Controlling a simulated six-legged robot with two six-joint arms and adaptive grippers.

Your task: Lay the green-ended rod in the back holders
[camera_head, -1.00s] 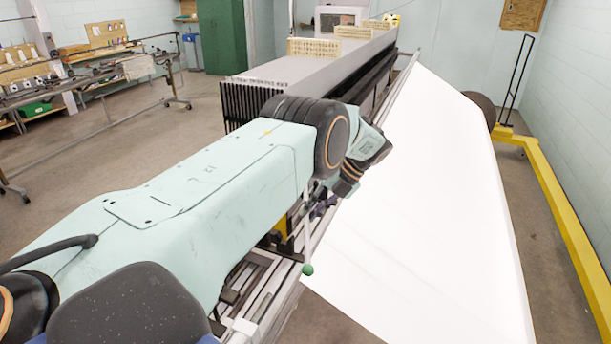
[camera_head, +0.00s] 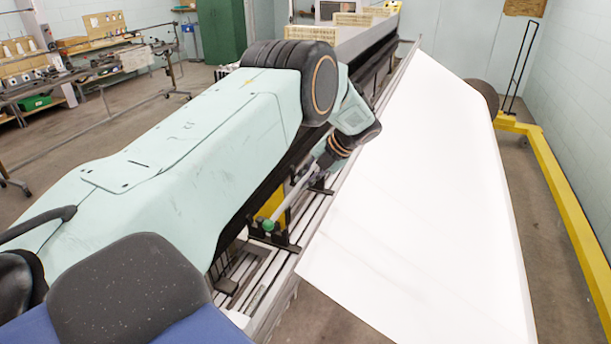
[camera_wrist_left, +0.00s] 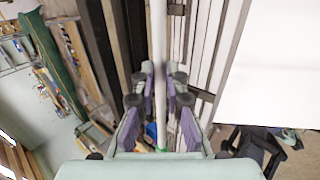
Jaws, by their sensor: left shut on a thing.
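My left gripper (camera_head: 318,170) is shut on the pale green-ended rod (camera_head: 291,200), and its fingers (camera_wrist_left: 158,95) lie on both sides of the rod (camera_wrist_left: 158,45) in the left wrist view. The rod's green ball end (camera_head: 267,225) points toward the near left, over the rails. Small dark brackets, which look like holders, stand there: one (camera_head: 288,244) close by the green end and one (camera_head: 321,188) nearer the gripper. I cannot tell whether the rod touches them. The rod's far end is hidden behind my arm in the head view. My right gripper is not in view.
A long machine (camera_head: 352,45) runs away behind my arm. A wide white sheet (camera_head: 420,200) slopes along the right of the rails (camera_head: 262,275). A yellow floor frame (camera_head: 560,185) stands farther right, with bare floor between.

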